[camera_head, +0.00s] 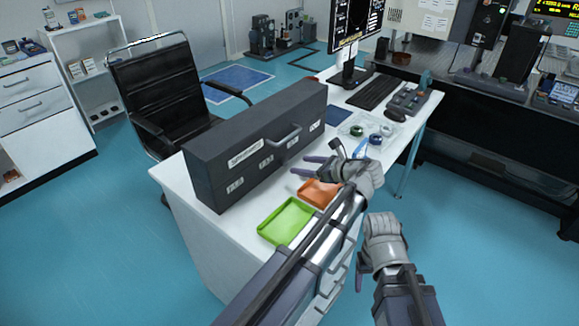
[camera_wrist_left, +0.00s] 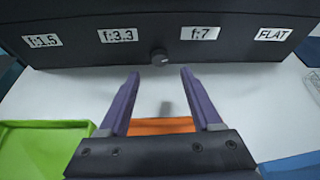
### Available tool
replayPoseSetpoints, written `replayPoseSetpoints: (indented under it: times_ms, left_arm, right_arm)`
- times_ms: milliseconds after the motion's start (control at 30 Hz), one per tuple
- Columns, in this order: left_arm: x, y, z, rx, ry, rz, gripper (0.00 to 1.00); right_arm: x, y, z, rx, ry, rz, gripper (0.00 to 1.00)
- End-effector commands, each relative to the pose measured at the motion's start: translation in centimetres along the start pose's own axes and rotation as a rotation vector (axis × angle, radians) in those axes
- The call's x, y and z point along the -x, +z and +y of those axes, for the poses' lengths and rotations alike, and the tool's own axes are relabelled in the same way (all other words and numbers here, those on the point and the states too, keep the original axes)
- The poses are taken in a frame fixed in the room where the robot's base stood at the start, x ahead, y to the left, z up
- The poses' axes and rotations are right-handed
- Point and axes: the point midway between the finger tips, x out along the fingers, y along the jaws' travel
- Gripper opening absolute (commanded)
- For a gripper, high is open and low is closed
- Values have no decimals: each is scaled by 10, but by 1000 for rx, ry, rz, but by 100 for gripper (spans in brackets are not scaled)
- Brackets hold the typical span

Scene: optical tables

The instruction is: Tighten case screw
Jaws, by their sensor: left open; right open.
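The long dark case (camera_head: 255,145) stands on the white desk, with a handle and labelled slots on its front. A small round dark screw knob (camera_wrist_left: 159,57) sits low on the case front between the f:3.3 and f:7 labels in the left wrist view. My left gripper (camera_head: 299,165) is open and empty in front of the case. In its wrist view, the spread purple fingertips (camera_wrist_left: 160,74) point at the knob, one to each side of it, short of touching. My right gripper (camera_head: 359,271) hangs off the desk's front side, its fingers partly hidden.
A green tray (camera_head: 286,221) and an orange tray (camera_head: 318,193) lie on the desk below my left arm. A clear tray with small rings (camera_head: 375,138), a keyboard (camera_head: 370,91) and a monitor (camera_head: 355,25) are further back. A black chair (camera_head: 165,90) stands behind the case.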

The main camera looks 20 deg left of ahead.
Motion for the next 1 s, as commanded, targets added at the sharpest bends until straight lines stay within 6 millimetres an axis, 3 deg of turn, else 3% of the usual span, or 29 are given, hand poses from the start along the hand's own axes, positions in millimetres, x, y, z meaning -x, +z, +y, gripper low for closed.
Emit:
replayPoseSetpoints:
  times_ms: [200,400,800,1000]
  left_arm:
    - [-37,-3,1,1,3,0,66]
    - [-58,-2,0,1,2,0,66]
    - [-64,0,0,0,0,0,66]
    - [-64,0,0,0,0,0,44]
  right_arm:
    - [-17,-1,-2,0,0,0,66]
    - [-24,-1,-2,0,0,0,66]
    - [-25,-2,-2,0,0,0,66]
    - [-25,-2,-2,0,0,0,66]
